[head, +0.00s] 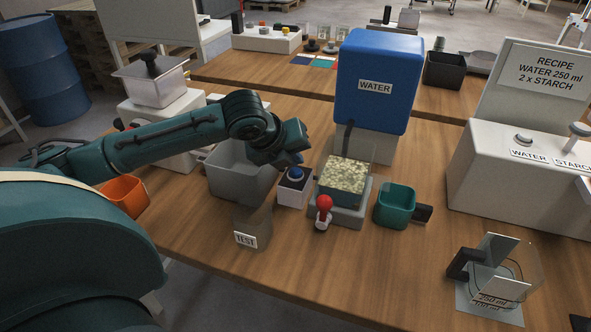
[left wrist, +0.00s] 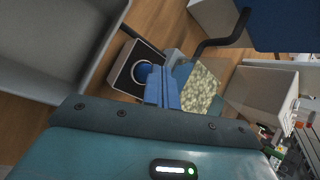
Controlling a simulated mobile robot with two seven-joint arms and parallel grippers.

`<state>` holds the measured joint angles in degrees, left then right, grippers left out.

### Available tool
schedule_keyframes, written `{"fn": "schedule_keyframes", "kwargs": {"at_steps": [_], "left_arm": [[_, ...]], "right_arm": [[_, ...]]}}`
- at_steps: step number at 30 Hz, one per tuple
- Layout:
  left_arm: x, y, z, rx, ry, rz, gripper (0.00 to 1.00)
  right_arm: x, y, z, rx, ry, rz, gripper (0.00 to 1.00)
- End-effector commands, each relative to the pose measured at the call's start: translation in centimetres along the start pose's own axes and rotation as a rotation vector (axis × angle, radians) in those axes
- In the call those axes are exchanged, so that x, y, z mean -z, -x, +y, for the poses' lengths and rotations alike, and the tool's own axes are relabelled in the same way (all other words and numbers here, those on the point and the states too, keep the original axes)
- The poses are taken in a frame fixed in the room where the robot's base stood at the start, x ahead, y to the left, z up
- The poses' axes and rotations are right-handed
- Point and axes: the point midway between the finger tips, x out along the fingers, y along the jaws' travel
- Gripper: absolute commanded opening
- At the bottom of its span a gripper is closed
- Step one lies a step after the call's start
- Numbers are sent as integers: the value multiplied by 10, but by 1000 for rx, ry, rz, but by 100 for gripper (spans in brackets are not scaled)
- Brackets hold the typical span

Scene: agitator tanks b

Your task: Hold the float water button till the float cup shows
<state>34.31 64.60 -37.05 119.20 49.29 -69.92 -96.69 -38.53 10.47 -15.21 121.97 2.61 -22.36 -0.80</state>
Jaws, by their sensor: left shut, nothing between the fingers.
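The blue button (head: 295,173) sits on top of a small white box (head: 294,192), left of the clear tank. It also shows in the left wrist view (left wrist: 143,72). The clear tank (head: 343,183) has pale, speckled bits covering its surface; no cup shows among them. My left gripper (head: 293,157) is shut and empty, close above the button box. In the left wrist view its fingertips (left wrist: 162,90) appear just beside the button. I cannot tell whether they touch it. My right gripper is not in view.
The blue WATER tank (head: 375,85) stands behind the clear tank, with a dark spout. A red-knobbed valve (head: 323,208) is in front. A grey bin (head: 235,178), a TEST cup (head: 255,232) and a teal cup (head: 395,204) stand nearby. The front centre table is clear.

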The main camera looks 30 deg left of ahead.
Motion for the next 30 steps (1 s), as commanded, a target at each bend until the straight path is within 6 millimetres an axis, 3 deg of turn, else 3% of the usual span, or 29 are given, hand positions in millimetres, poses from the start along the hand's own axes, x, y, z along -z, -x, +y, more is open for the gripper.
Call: {"fn": "schedule_keyframes", "kwargs": {"at_steps": [30], "left_arm": [[6, -10, 6, -1, 0, 1, 0]], "right_arm": [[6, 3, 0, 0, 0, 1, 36]]}}
